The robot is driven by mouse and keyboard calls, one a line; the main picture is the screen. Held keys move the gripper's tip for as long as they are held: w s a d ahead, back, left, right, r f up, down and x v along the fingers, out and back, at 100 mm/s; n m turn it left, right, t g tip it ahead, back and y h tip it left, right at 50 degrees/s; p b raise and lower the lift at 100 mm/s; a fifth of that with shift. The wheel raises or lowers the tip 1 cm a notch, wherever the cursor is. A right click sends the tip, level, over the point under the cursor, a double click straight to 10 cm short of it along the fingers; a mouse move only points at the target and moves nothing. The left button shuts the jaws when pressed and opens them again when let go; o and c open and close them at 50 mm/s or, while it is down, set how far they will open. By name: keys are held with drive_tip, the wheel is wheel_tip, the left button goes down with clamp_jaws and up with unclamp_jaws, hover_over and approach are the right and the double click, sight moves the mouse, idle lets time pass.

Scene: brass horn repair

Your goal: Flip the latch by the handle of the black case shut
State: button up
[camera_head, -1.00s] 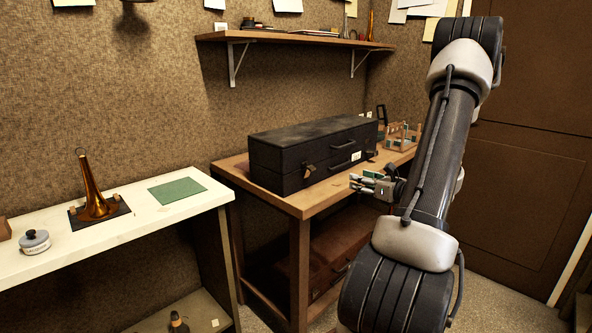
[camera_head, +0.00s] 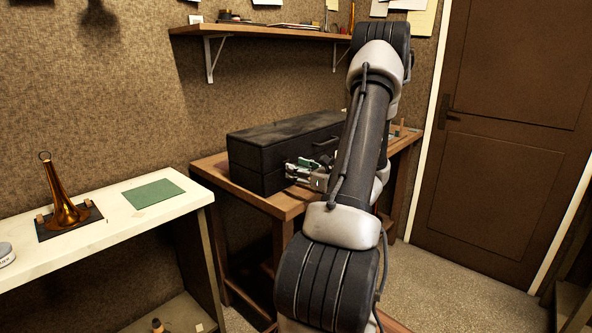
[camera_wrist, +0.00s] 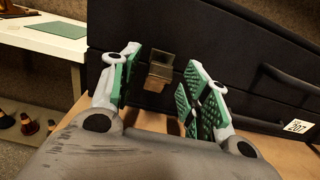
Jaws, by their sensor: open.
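The black case (camera_head: 262,151) lies closed on the wooden workbench, its front toward me. In the wrist view the case (camera_wrist: 122,33) fills the upper part. A brass-coloured latch (camera_wrist: 160,68) hangs on its front, ahead of my gripper and between the two fingers as seen from the wrist. The handle (camera_wrist: 266,75) is to the right of the latch. My gripper (camera_wrist: 156,88) is open and empty, with green pads facing each other. In the head view my gripper (camera_head: 302,170) is at the case's front and hides the latch. I cannot tell whether the fingers touch the case.
A tag reading 207 (camera_wrist: 297,127) is on the case's front, right of the gripper. A white table (camera_head: 112,230) at left holds a brass horn bell (camera_head: 66,204) and green mat (camera_head: 153,192). A shelf (camera_head: 265,32) hangs above. A brown door (camera_head: 503,150) is at right.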

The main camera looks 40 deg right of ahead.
drive_tip(key=shift+w, duration=0.4)
drive_tip(key=c, duration=1)
drive_tip(key=shift+w+r+g, duration=0.25)
drive_tip(key=shift+r+g, duration=0.1)
drive_tip(key=shift+g, duration=0.35)
drive_tip(key=shift+w+r+g, duration=0.1)
drive_tip(key=shift+w+g, duration=0.2)
drive_tip(key=shift+g, duration=0.5)
drive_tip(key=o, duration=1)
